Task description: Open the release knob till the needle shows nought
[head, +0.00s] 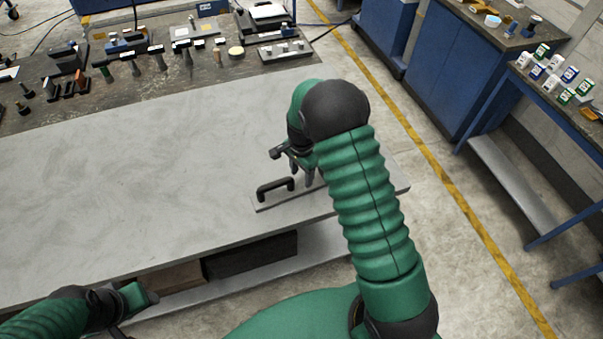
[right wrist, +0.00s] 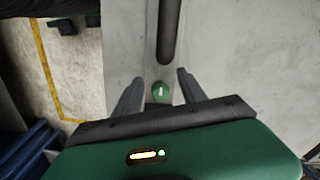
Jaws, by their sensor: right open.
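In the head view the plate (head: 262,206) and handle (head: 276,188) are near the table's front right edge; the knob is hidden there. My right gripper (head: 302,178) is open above the plate, and in the right wrist view its fingers (right wrist: 158,88) stand on either side of the knob, with gaps. No needle or dial can be made out. My left gripper (head: 143,297) is low at the front left, its jaws unclear.
The grey slab (head: 130,165) around the plate is bare to the left. Tools and small parts stand on the dark bench (head: 90,115) at the back. Blue cabinets (head: 455,65) and a shelf of bottles (head: 560,75) are at the right.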

